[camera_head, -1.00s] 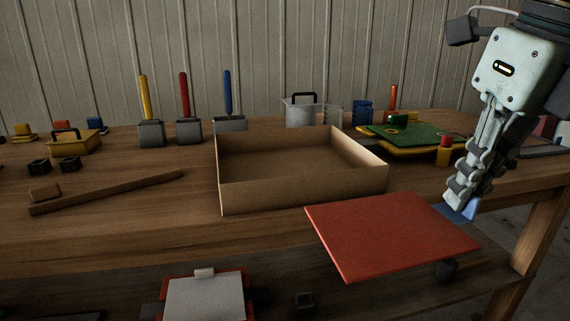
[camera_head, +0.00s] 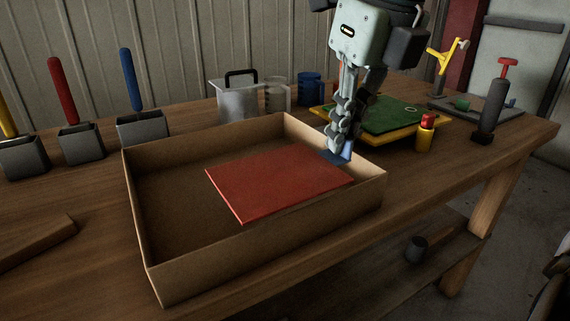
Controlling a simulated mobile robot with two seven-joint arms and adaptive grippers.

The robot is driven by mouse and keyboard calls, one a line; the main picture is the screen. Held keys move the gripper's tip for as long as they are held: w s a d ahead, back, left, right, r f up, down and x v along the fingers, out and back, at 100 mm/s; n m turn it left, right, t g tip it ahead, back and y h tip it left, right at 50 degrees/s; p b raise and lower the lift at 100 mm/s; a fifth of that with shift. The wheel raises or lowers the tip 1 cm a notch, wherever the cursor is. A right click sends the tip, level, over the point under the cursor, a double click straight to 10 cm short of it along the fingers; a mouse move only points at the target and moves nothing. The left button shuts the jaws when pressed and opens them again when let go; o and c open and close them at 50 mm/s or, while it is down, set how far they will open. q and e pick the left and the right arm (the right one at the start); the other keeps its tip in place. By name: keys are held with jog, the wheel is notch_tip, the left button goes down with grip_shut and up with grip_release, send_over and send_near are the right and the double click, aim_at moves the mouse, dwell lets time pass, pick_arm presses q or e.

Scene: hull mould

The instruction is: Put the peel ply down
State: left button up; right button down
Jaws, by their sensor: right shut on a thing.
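The peel ply, a flat red sheet (camera_head: 275,180), is over or inside the open cardboard box (camera_head: 205,277). I cannot tell whether it touches the box floor. My right gripper (camera_head: 338,150) points down at the box's right side, shut on the blue tab (camera_head: 337,158) at the sheet's right edge. The sheet looks roughly level, and its near edge lies close to the box's front wall. My left gripper is not in view.
A green and yellow board (camera_head: 378,116) lies behind my right gripper, with a yellow and red bottle (camera_head: 425,132) beside it. Brushes in grey blocks (camera_head: 81,143) stand at left.

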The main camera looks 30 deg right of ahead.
jog(key=w+f, duration=0.1)
jog(key=w, duration=0.1)
jog(key=w+d+f, duration=0.1)
jog(key=w+f, duration=0.1)
jog(key=w, duration=0.1)
jog(key=w+d+f, duration=0.1)
jog(key=w+f, duration=0.1)
jog(key=w, duration=0.1)
jog(key=shift+f, duration=0.15)
jog(key=x, duration=0.3)
jog(key=shift+s+f, duration=0.3)
jog(key=shift+f, duration=0.15)
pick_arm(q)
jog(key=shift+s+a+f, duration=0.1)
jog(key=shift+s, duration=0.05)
pick_arm(e)
jog(key=shift+f, duration=0.15)
jog(key=c, duration=1.7)
grip_release()
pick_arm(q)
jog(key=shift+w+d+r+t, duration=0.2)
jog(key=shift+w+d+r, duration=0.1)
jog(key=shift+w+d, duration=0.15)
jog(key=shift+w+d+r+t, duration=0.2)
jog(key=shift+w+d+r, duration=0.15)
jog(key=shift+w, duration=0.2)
